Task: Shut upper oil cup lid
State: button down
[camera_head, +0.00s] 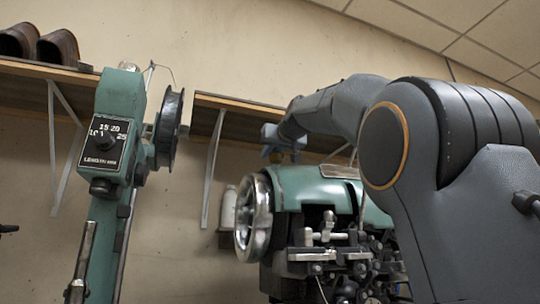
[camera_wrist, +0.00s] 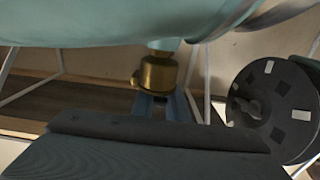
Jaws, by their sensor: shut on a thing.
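The brass oil cup (camera_wrist: 157,74) shows in the wrist view, just under the teal machine body, with a small knob on its left side. My gripper's blue fingers (camera_wrist: 163,103) are right at the cup, shut on its lid. The lid is mostly hidden, and I cannot tell its angle. In the head view, my gripper (camera_head: 272,140) is a small blue shape above the left end of the teal stitcher head (camera_head: 315,185). The cup is too small and covered to make out clearly there.
A metal handwheel (camera_head: 254,217) sits on the stitcher's left end. A teal post with a dial (camera_head: 103,147) and a black reel (camera_head: 169,130) stands to the left. A wooden shelf (camera_head: 50,70) runs along the wall. The reel disc (camera_wrist: 275,105) also shows in the wrist view.

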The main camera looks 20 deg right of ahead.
dwell(0.5)
jog(key=c, duration=2)
grip_release()
jog(key=shift+c, duration=0.2)
jog(key=shift+s+b, duration=0.6)
jog(key=shift+s, duration=3.3)
